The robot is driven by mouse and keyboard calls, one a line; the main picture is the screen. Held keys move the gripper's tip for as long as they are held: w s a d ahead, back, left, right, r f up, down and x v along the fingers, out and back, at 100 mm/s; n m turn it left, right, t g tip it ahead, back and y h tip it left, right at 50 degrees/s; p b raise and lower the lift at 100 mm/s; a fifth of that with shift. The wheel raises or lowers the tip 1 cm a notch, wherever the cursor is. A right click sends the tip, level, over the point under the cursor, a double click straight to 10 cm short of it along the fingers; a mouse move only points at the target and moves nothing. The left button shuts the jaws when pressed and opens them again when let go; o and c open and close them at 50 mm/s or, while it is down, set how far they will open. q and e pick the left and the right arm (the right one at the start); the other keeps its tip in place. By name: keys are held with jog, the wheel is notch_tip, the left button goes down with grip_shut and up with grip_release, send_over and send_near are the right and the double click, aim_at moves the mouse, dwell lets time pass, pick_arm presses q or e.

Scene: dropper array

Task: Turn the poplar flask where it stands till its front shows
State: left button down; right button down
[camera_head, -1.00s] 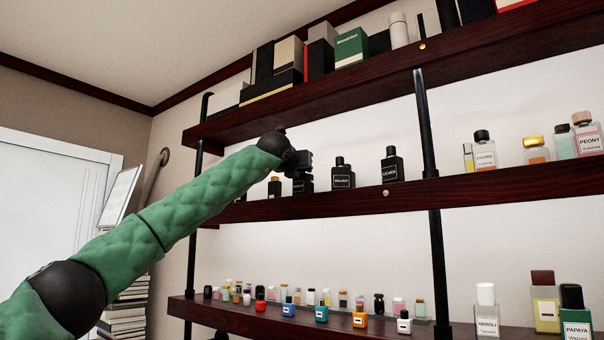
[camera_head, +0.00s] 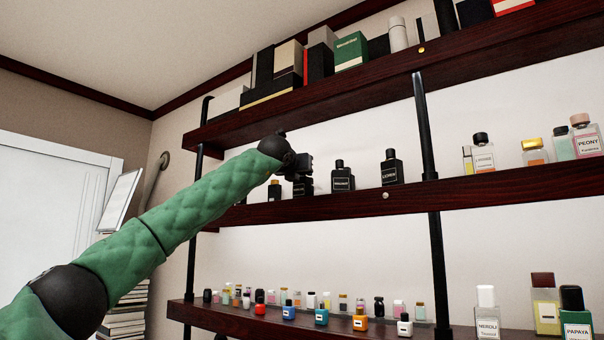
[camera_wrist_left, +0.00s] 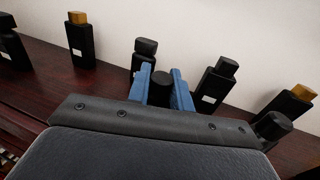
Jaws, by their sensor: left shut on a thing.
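My left gripper (camera_head: 301,172) is at the middle shelf, over a black flask (camera_head: 309,187). In the left wrist view its two blue fingers (camera_wrist_left: 166,88) are shut on either side of the flask's round black cap (camera_wrist_left: 161,88). The flask stands at the shelf, its body mostly hidden by the gripper in both views. No poplar name is readable on any label, so I cannot confirm by name that this is the poplar flask, nor tell which way its front faces. My right gripper is not in view.
Two black flasks with labels, one (camera_head: 342,178) near and one (camera_head: 392,168) farther right, share the middle shelf (camera_head: 400,200). A gold-capped flask (camera_head: 274,189) is left of the gripper. In the wrist view, black flasks stand close on both sides of the fingers.

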pick_arm(q)
jog(key=c, duration=1.2)
grip_release()
jog(key=shift+o, duration=0.2)
jog(key=shift+s+a+f, duration=0.1)
jog(key=shift+s+a, duration=0.1)
jog(key=shift+s, duration=0.25)
jog(key=b+v, duration=0.2)
jog(key=v, duration=0.4)
jog(key=shift+s+a, duration=0.2)
jog(key=shift+s, duration=0.15)
